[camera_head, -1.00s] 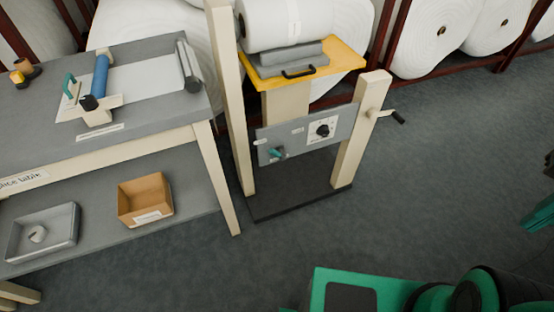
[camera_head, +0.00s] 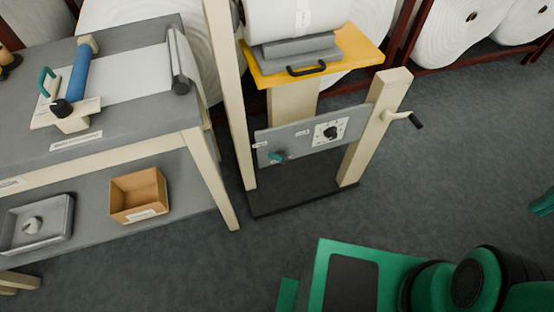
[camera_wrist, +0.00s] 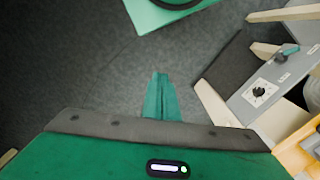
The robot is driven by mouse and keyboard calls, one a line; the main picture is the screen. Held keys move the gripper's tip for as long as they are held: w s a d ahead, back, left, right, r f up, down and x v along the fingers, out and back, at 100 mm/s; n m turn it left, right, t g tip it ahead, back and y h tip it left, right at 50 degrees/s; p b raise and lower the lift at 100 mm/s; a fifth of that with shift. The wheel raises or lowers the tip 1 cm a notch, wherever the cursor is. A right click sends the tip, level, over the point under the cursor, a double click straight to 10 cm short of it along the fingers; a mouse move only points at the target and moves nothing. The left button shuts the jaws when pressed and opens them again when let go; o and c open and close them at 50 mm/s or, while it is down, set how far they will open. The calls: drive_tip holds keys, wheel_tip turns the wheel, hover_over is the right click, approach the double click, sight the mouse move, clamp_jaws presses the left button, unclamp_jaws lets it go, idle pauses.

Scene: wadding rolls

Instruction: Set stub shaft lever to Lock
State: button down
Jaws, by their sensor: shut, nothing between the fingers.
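The grey control panel (camera_head: 300,141) is fixed between two cream posts of a roll stand. A small teal lever (camera_head: 277,157) sits at its left end; small labels near it are too small to read. The lever (camera_wrist: 289,53) also shows in the wrist view at upper right, with the panel (camera_wrist: 250,110). My gripper (camera_wrist: 160,82) points down over bare floor in the wrist view, its teal fingers together and empty. It is well left of the panel there and touches nothing.
A black dial (camera_head: 330,132) is on the panel's right part. A crank handle (camera_head: 415,121) sticks out from the right post. A yellow platform (camera_head: 365,50) carries a white roll (camera_head: 285,18). A splice table (camera_head: 130,133) stands left. Floor (camera_head: 455,150) right of the stand is clear.

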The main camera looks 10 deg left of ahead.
drive_tip(key=w+f+n+t+h, duration=0.1)
drive_tip(key=w+f+n, duration=0.25)
drive_tip(key=w, duration=0.35)
drive_tip(key=w+d+f+n+t+h, duration=0.1)
drive_tip(key=w+f+n+h, duration=0.1)
drive_tip(key=w+f+n, duration=0.3)
drive_tip(key=w+f+n+t+h, duration=0.1)
drive_tip(key=w+n, duration=0.1)
drive_tip(key=w, duration=0.6)
drive_tip(key=w+a+f+n+t+y, duration=0.2)
drive_tip(key=w+a+f+n+t, duration=0.3)
drive_tip(key=w+a+f+n, duration=0.8)
drive_tip(key=s+a+f+n+t+y, duration=0.1)
drive_tip(key=s+a+f+n+y, duration=0.2)
drive_tip(key=a, duration=0.5)
drive_tip(key=a+f+n+y, duration=0.2)
drive_tip(key=a+f+n, duration=0.2)
drive_tip(key=a, duration=0.3)
drive_tip(key=s+a+f+n+t+y, duration=0.1)
drive_tip(key=s+a+f+n+y, duration=0.2)
drive_tip(key=a, duration=0.5)
drive_tip(key=s+a+f+n+g+y, duration=0.1)
drive_tip(key=s+a+f+n+y, duration=0.1)
drive_tip(key=s+a, duration=0.4)
drive_tip(key=s+a+f+n+y, duration=0.2)
drive_tip(key=s+a+n+y, duration=0.1)
drive_tip(key=s+a+n, duration=0.4)
drive_tip(key=shift+s+g+y, duration=0.4)
drive_tip(key=shift+s, duration=0.8)
drive_tip(key=shift+f, duration=0.1)
